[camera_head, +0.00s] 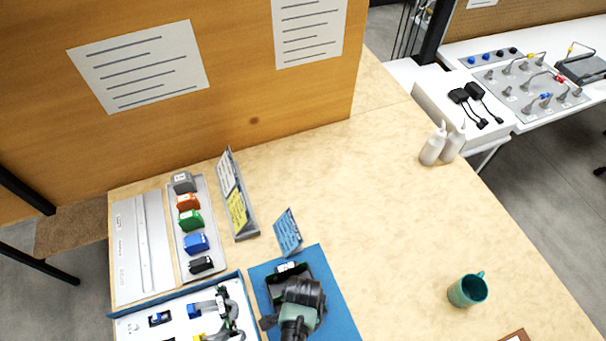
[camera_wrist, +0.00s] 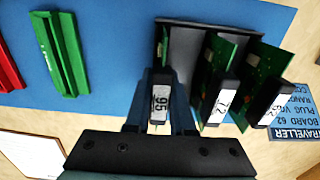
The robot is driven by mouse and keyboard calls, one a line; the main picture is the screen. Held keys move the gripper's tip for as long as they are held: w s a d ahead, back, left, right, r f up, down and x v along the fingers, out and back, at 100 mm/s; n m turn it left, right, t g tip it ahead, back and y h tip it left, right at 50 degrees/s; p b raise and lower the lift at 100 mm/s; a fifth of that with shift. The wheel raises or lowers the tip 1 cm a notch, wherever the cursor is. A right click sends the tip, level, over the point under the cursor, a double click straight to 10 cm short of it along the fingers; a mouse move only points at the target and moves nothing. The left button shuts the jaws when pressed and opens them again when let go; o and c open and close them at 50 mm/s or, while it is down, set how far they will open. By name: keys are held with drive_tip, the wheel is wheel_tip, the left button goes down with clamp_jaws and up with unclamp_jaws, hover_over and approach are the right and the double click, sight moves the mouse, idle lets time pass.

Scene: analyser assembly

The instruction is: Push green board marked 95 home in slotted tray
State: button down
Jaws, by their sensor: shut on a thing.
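The green board marked 95 (camera_wrist: 161,101) has a dark front edge with a white label and stands upright at the left end of the slotted tray (camera_wrist: 184,45). My gripper (camera_wrist: 158,112) is shut on the front edge of this board, a finger on each side. The board's green part reaches into the tray; how deep it sits I cannot tell. Two more boards stand to its right, one marked 72 (camera_wrist: 217,100). In the head view my gripper (camera_head: 287,318) is over the dark tray (camera_head: 303,270), hiding most of it and the board.
A blue mat (camera_head: 340,310) lies under the tray. A blue traveller card (camera_head: 288,230) stands behind it. In the wrist view a green piece (camera_wrist: 62,52) and a red piece (camera_wrist: 8,62) lie left. A blue-rimmed white tray (camera_head: 135,325) is left. The table's right side is mostly clear.

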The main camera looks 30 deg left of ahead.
drive_tip(key=shift+c, duration=1.8)
unclamp_jaws()
drive_tip(key=shift+r+p, duration=3.5)
